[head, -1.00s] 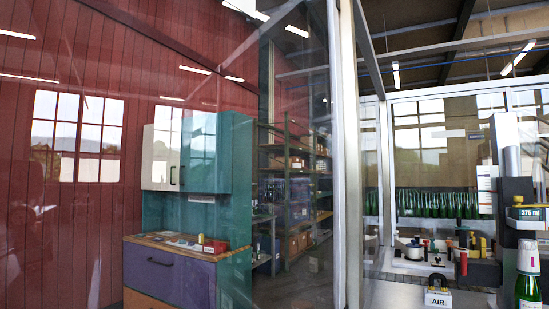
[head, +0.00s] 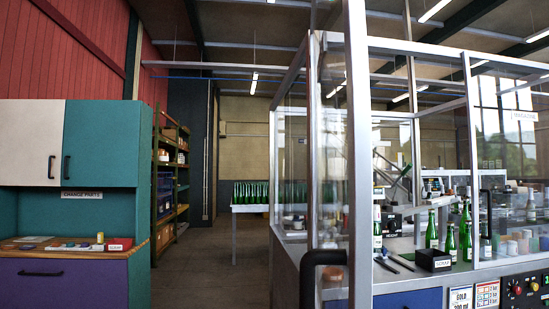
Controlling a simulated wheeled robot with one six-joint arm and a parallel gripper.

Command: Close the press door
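A glass-walled machine enclosure with a pale metal frame (head: 432,47) fills the right half of the head view. A narrow framed glass panel (head: 338,150) stands nearest me at its left front corner, seen nearly edge-on. It looks like a door swung out towards me, but I cannot tell its exact angle. A thick black handle (head: 311,284) shows at its lower left. A second black handle (head: 485,212) is on the glass front further right. I cannot tell for sure which belongs to the press door. My gripper is not in view.
Green bottles (head: 431,230) and a black box (head: 433,260) stand on the enclosure's bench. A control panel (head: 525,288) is at lower right. A teal cabinet (head: 100,140) over a purple drawer (head: 60,284) stands left. Open floor (head: 222,268) lies between cabinet and enclosure.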

